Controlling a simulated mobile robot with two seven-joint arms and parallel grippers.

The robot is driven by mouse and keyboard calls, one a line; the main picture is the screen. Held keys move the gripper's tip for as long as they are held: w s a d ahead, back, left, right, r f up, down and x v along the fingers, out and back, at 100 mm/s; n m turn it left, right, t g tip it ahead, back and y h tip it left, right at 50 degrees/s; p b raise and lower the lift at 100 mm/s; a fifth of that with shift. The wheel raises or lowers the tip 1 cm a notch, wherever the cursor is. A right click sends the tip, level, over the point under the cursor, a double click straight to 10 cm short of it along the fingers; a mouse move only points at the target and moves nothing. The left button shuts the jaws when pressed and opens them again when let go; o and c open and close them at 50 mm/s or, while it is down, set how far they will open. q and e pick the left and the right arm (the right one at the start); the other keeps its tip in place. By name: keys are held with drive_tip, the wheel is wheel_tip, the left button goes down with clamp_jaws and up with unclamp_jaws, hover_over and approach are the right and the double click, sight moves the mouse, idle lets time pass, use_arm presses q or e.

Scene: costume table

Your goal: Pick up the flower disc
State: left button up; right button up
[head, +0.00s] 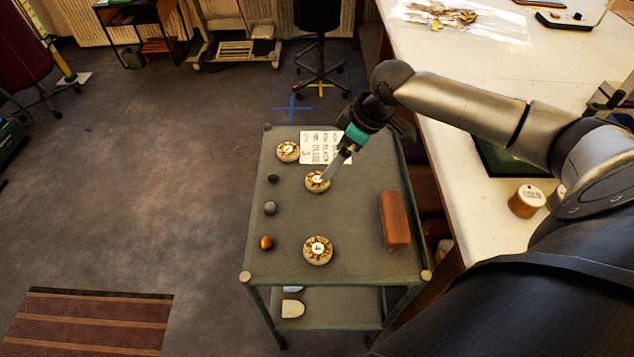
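Three round pale discs with brown petal-like patterns and white centre labels lie on the green-grey cart top (350,262). One disc (288,151) is at the far left, one disc (316,184) is in the middle, and one disc (318,251) is near the front. The label marks are too small to tell which is the flower disc. My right gripper (328,177) reaches down from the upper right, its tip at the right edge of the middle disc. I cannot tell whether it touches the disc or how far its fingers are apart. My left gripper is out of view.
A white printed card (318,147) lies beside the far disc. A dark ball (273,179), a grey ball (270,208) and an orange ball (266,243) line the left side. A reddish-brown block (395,220) is at the right. A white table (440,60) stands beyond the cart.

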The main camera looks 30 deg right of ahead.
sight(319, 180)
drive_tip(key=x, duration=0.4)
drive_tip(key=shift+b, duration=0.35)
drive_tip(key=b+x, duration=0.1)
drive_tip(key=x, duration=0.3)
drive_tip(key=shift+f, duration=0.25)
drive_tip(key=shift+w+a+f, duration=0.1)
drive_tip(key=shift+w+f, duration=0.05)
drive_tip(key=shift+f, duration=0.15)
drive_tip(key=shift+c, duration=0.2)
drive_tip(key=c, duration=1.3)
drive_tip(key=shift+r, duration=0.15)
wheel_tip(319, 180, up, 20)
drive_tip(key=p, duration=0.4)
